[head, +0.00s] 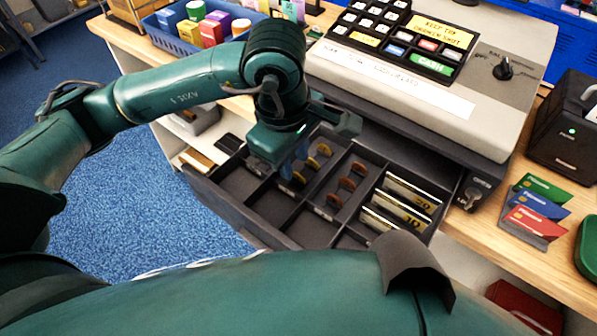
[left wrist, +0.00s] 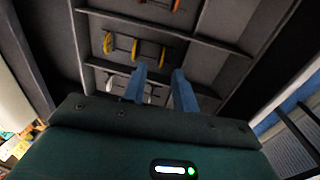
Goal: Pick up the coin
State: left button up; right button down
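The open cash drawer (head: 290,228) has compartments with upright coins. Gold coins (head: 323,150) stand in a row in one compartment, and copper coins (head: 347,184) in the one to its right. The left wrist view shows the gold coins (left wrist: 134,48) just beyond my fingertips, with copper coins (left wrist: 175,5) further up. Small pale pieces, perhaps silver coins (left wrist: 151,92), show near my fingers. My left gripper (head: 292,170) points down over the drawer, its blue fingers (left wrist: 160,75) apart. I see nothing held between them. Which coin is meant cannot be told. My right gripper is out of view.
The cash register (head: 420,70) stands behind the drawer. Upright notes (head: 410,195) fill the drawer's right side, beside a lock with a key (head: 473,195). Bank cards (head: 535,205) and a black card terminal (head: 565,130) are right. A blue basket (head: 180,40) of boxes is behind my left arm.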

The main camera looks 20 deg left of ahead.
aim_at(298, 178)
pick_arm(q)
jog(key=shift+w+d+f, duration=0.1)
jog(key=shift+d+f, duration=0.05)
jog(key=shift+f, duration=1.3)
jog(key=shift+c, duration=0.3)
grip_shut()
